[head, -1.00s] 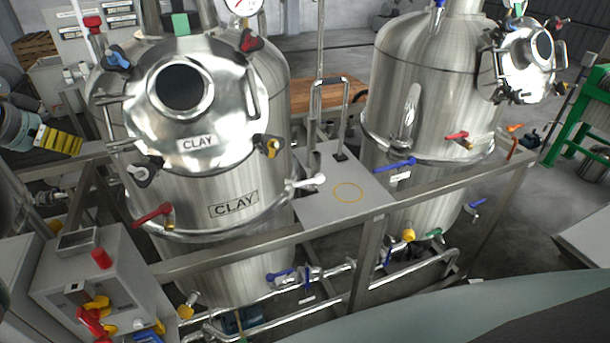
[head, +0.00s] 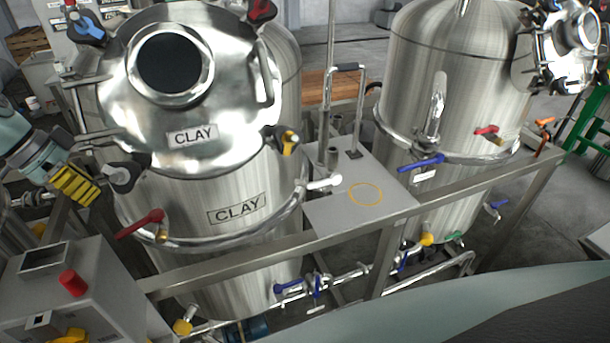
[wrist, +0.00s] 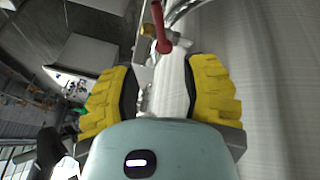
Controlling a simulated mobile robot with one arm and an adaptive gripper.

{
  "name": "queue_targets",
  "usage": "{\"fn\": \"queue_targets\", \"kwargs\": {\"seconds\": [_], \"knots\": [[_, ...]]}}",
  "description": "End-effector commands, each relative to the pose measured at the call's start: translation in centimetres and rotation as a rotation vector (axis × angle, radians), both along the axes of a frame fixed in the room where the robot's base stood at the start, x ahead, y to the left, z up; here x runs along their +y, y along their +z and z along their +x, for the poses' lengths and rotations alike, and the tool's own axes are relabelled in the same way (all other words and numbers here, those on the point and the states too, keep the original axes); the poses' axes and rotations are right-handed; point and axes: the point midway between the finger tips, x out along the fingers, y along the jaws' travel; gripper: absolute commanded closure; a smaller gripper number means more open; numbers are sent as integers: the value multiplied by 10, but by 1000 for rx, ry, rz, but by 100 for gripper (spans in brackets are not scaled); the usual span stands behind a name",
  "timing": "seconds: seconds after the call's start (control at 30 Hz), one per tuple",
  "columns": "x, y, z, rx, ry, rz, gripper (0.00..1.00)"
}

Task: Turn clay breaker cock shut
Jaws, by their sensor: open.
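The steel tank labelled CLAY (head: 238,209) stands at the left in the head view. A red lever (head: 140,224) sticks out from its left side on a small brass-coloured fitting, slanting down to the left. No label marks either as the breaker cock. My gripper (head: 74,184), with yellow ribbed fingers, is left of and above the red lever, apart from it. In the wrist view, my gripper (wrist: 160,85) is open and empty. A red lever (wrist: 162,30) shows beyond and between its fingers.
Black clamp knobs, one with a white mark (head: 122,176), ring the tank's round door close to my gripper. A control box with a red button (head: 73,283) stands below. A steel frame rail (head: 250,247) crosses in front. A second tank (head: 450,80) stands right.

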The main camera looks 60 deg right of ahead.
Motion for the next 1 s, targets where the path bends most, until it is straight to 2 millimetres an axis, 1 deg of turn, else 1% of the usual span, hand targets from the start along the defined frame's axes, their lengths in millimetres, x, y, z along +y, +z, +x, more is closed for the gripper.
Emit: {"fn": "queue_targets", "kwargs": {"seconds": [0.33,0.47,0.63,0.7,0.9,1.0], "knots": [[-15,-33,-11,2,-5,1,54],[-23,-51,-17,4,-6,2,54],[-34,-79,-25,4,-7,0,54],[-37,-87,-24,1,-4,-2,54],[-41,-100,-27,-2,-4,0,54],[-41,-103,-27,-3,-4,0,54]]}}
